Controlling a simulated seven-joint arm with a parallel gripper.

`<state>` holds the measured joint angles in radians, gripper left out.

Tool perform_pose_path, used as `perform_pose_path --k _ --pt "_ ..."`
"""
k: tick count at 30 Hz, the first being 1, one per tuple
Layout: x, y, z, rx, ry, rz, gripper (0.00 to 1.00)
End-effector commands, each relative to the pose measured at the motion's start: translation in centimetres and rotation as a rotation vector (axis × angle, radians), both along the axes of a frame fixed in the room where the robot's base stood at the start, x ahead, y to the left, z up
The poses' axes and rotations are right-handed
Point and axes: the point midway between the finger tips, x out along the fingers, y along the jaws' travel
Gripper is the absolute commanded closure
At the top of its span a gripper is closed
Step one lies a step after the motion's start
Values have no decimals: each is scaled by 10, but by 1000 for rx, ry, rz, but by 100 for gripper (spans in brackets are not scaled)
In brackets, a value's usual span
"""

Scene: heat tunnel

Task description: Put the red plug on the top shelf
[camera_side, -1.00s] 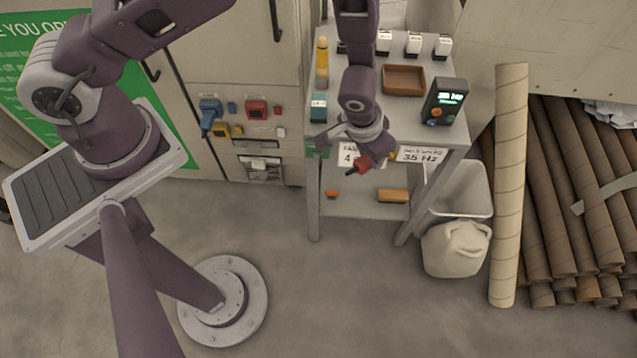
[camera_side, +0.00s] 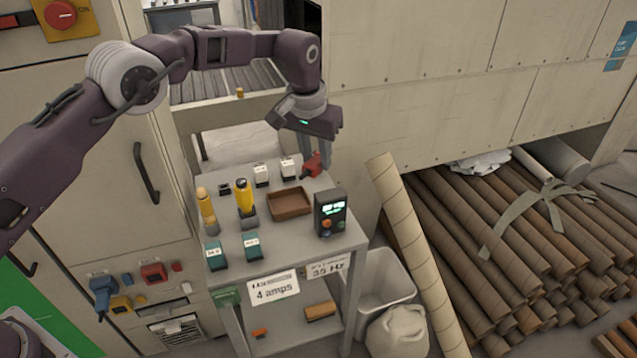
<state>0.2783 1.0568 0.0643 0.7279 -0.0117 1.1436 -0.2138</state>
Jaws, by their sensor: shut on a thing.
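The red plug (camera_side: 312,167) is between the fingers of my gripper (camera_side: 315,158), which is shut on it. My gripper points down at the back right corner of the grey cart's top shelf (camera_side: 285,242). The plug shows just right of the white blocks, near the shelf's back edge. I cannot tell whether it touches the shelf or hangs a little above it. The fingers hide part of the plug.
The top shelf holds a brown tray (camera_side: 290,203), a meter with a lit display (camera_side: 331,213), two yellow-handled tools (camera_side: 245,195), white blocks (camera_side: 261,175) and teal blocks (camera_side: 252,245). A cardboard tube (camera_side: 418,250) leans at the right. Bare shelf shows around the tray.

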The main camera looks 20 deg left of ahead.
Motion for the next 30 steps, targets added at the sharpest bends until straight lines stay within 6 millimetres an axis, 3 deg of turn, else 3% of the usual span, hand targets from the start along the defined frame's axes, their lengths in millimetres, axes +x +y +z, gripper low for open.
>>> perform_pose_path --k 3,15,21,30 --pt "6 11 1 4 9 31 100" --pt "-17 46 -72 3 30 113 100" --pt "-32 45 -104 0 36 124 100" --pt "-34 44 -139 1 37 123 100"
